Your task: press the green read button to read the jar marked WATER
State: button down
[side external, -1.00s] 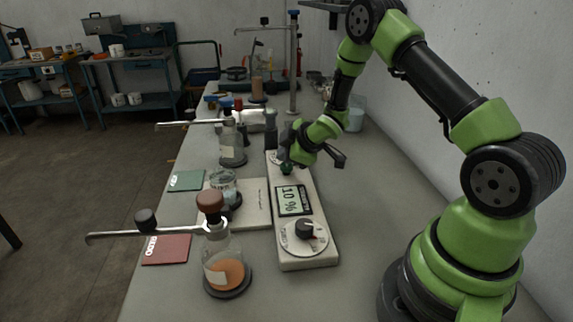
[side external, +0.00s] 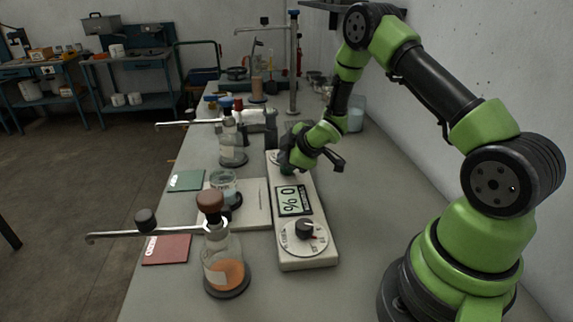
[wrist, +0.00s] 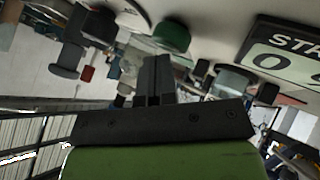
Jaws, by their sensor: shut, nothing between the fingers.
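The green read button (side external: 287,171) is on the far part of the long pale console (side external: 312,262). It also shows as a dark green cap in the wrist view (wrist: 172,37), just beyond my fingers. My gripper (side external: 288,163) is shut and empty, right at the button and partly hiding it; I cannot tell whether it touches. The console display (side external: 293,200) reads 0 %. A jar with pale blue contents (side external: 225,184) stands beside the console. I cannot read WATER on any jar from here.
A black knob (side external: 305,229) sits on the console's near dial. A stoppered flask with orange contents (side external: 226,272) stands at near left, another flask (side external: 232,148) farther back. Metal rods with clamps reach over the left bench edge. The bench right of the console is clear.

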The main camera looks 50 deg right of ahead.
dwell(0.5)
jog(key=shift+r, duration=1)
jog(key=shift+r, duration=2.5)
jog(key=s+a+r+m+h, duration=0.1)
jog(key=s+a+r+m, duration=0.3)
jog(key=r, duration=0.4)
jog(key=s+a+r+m+h, duration=0.1)
jog(key=s+a+r+m, duration=0.15)
jog(key=s+r, duration=0.45)
jog(key=s+a+r+m+g+y, duration=0.1)
jog(key=s+a+r+m+y, duration=0.1)
jog(key=s, duration=0.5)
jog(key=s+a+r+m+g+y, duration=0.1)
jog(key=s+a+m+y, duration=0.1)
jog(key=s+a+m, duration=0.2)
jog(key=s+a, duration=0.3)
jog(key=shift+s+a+r, duration=0.25)
jog(key=shift+r, duration=0.1)
